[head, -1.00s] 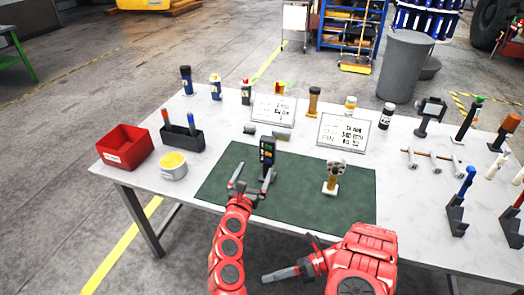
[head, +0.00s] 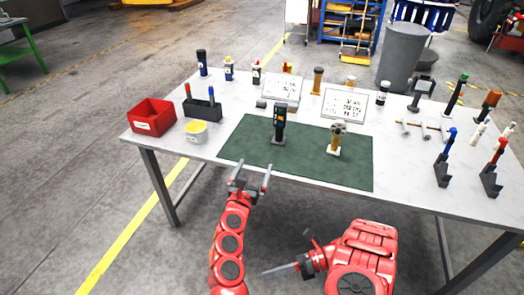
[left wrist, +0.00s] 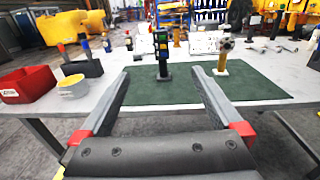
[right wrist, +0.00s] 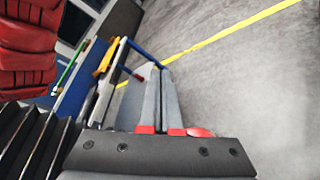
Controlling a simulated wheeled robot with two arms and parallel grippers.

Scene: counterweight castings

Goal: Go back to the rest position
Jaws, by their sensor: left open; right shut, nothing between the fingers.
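My left gripper (head: 252,178) is open and empty, just in front of the table's near edge. In the left wrist view its two fingers (left wrist: 160,100) are spread wide with nothing between them. My right gripper (head: 282,272) is shut and empty, low in front of the table and pointing left. In the right wrist view its fingers (right wrist: 155,95) lie together. Neither gripper touches anything.
The white table (head: 420,195) also holds a red bin (head: 153,118), a black holder (head: 205,108), a yellow-filled cup (head: 194,132), two printed signs and several tools in stands at right. A grey barrel (head: 400,62) stands behind. The floor before the table is open.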

